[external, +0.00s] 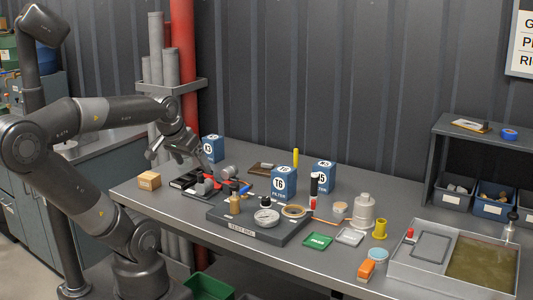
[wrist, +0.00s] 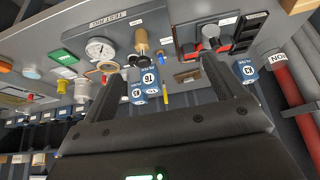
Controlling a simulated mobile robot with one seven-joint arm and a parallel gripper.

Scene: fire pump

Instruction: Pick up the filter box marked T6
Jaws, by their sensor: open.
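The blue-and-white filter box whose label looks like T6 (external: 284,182) stands upright on the bench behind the test rig plate. It also shows in the wrist view (wrist: 149,84), ahead between my fingers and some distance off. A similar box (external: 324,176), which looks like K5, stands just behind it to the right and shows beside it in the wrist view (wrist: 137,95). A third box (external: 213,148), which looks like K3, stands at the back left; it is beyond my right finger in the wrist view (wrist: 249,71). My gripper (wrist: 163,67) is open and empty, above the bench's left part.
The test rig plate (external: 240,224) with a gauge and brass fitting lies in front of the T6 box. A black tray (external: 186,181) with red parts is below my arm. A yellow cylinder and a red-and-black marker stand close to the T6 box. A shallow tray (external: 405,266) is at right.

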